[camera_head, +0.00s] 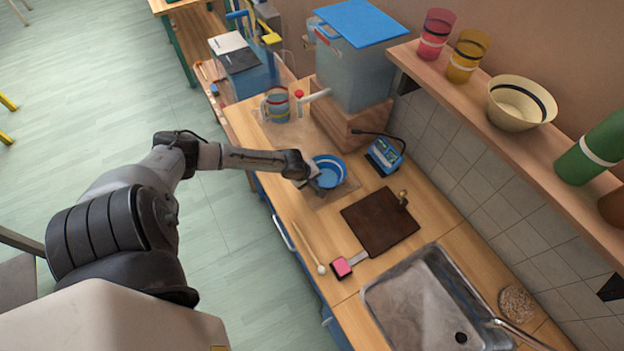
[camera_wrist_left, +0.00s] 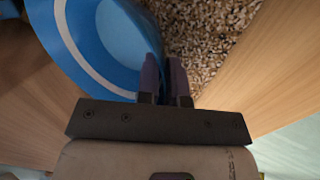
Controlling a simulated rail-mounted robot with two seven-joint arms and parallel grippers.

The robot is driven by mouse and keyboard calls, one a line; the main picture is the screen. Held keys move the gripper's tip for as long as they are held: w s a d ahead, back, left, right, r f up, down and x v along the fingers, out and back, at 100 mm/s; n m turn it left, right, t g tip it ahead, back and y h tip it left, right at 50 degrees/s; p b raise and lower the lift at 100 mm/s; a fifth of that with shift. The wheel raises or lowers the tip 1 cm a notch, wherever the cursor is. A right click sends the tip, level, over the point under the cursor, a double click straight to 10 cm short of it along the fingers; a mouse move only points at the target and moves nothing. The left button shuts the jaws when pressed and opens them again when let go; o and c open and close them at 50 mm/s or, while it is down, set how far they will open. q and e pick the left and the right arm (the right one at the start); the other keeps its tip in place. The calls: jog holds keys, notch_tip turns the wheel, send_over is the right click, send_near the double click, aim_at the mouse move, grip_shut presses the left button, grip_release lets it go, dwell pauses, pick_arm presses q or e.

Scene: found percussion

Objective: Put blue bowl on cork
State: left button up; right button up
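The blue bowl (camera_head: 328,171) with a white band is over the brown cork mat (camera_head: 341,192) on the wooden counter. In the left wrist view the bowl (camera_wrist_left: 100,40) fills the upper left, and the speckled cork (camera_wrist_left: 210,35) shows beside it. My left gripper (camera_head: 313,179) is at the bowl's near left rim. In the left wrist view its fingers (camera_wrist_left: 165,75) are close together with the bowl's wall between them, one inside and one outside. I cannot tell whether the bowl touches the cork. My right gripper is not in view.
A blue device (camera_head: 384,156) with a bent black arm and a dark brown board (camera_head: 380,221) are close by. A jug (camera_head: 276,104), a lidded bin (camera_head: 355,75) on a wooden block, a pink beater (camera_head: 342,267) and a metal sink (camera_head: 425,305) surround them. A shelf (camera_head: 470,98) runs along the wall.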

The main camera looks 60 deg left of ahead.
pick_arm(q)
jog(key=o, duration=0.4)
jog(key=shift+r, duration=0.15)
jog(key=p+v, duration=0.3)
jog(key=v, duration=0.8)
jog(key=s+d+f+m+g+h, duration=0.1)
jog(key=s+d+m, duration=0.35)
jog(key=d, duration=0.45)
jog(key=s+d+f+m, duration=0.1)
jog(key=s+d+m, duration=0.3)
jog(key=d, duration=0.5)
jog(key=s+d+r+m, duration=0.5)
jog(key=d+r+m, duration=0.3)
jog(key=d+m, duration=0.3)
jog(key=shift+d+r+m, duration=0.15)
jog(key=shift+d+m, duration=0.05)
jog(key=shift+m, duration=0.25)
